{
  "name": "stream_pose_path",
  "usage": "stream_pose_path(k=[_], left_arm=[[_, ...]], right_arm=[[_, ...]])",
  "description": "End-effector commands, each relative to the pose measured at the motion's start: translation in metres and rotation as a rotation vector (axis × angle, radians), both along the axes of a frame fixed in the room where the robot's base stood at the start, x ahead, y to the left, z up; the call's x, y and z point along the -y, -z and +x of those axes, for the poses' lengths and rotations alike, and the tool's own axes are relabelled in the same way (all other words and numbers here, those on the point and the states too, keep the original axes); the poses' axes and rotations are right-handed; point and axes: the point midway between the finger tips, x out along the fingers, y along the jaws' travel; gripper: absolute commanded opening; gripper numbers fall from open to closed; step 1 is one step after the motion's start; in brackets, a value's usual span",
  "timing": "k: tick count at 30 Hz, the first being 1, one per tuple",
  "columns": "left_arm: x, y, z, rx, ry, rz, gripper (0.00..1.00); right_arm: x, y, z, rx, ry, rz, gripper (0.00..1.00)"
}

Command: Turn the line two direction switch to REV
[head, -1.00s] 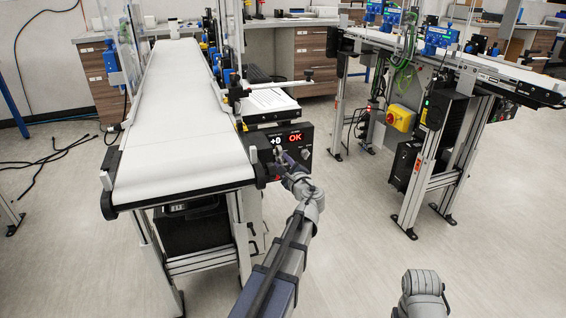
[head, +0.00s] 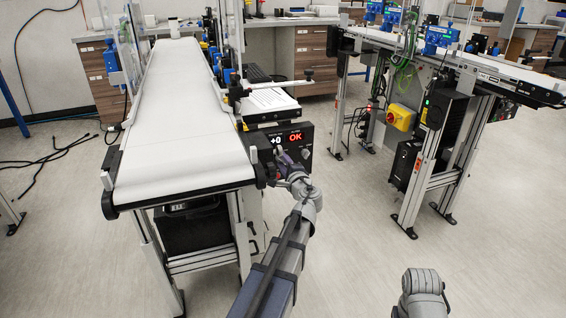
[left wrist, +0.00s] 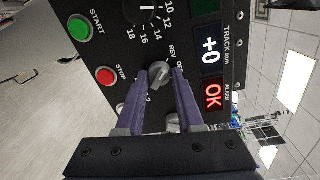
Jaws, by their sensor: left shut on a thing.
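The control panel (left wrist: 120,50) is black and fills much of the left wrist view; it also shows in the head view (head: 306,160) on the conveyor's side. A grey switch knob (left wrist: 158,74) sits beside the partly covered labels REV and O-something. My left gripper (left wrist: 159,76) is shut on this knob, one purple finger on each side; in the head view the gripper (head: 281,157) is at the panel. A second grey knob (left wrist: 172,122) shows between the fingers, nearer the palm. The printed line number is mostly hidden. My right gripper is out of view.
The panel has a green START button (left wrist: 79,27), a red STOP button (left wrist: 106,76), a numbered dial (left wrist: 148,10) and displays reading +0 and OK (left wrist: 212,94). A white conveyor (head: 175,130) is to the left. Open floor lies right of my left arm.

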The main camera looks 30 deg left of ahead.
Motion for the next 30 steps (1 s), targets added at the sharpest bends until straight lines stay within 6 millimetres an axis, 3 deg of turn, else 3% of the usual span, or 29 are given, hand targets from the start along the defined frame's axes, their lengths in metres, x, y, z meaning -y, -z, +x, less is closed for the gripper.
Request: stream_pose_path(k=[11,12,18,20,30], left_arm=[[-0.0001,0.0007,-0.0013,0.004,-0.002,-0.006,0.00],[0.0000,0.0007,-0.0013,0.004,-0.002,-0.006,0.40],[-0.0001,0.0005,-0.0008,0.003,-0.001,-0.004,0.62],[-0.0001,0.0004,-0.0007,0.003,-0.001,-0.004,0.66],[0.0082,-0.0009,-0.0085,0.002,0.000,-0.002,0.66]], right_arm=[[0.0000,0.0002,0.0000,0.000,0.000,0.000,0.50],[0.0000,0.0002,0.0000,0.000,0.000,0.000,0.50],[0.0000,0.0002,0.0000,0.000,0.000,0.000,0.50],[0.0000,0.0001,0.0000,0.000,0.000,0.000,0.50],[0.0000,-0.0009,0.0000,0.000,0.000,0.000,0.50]])
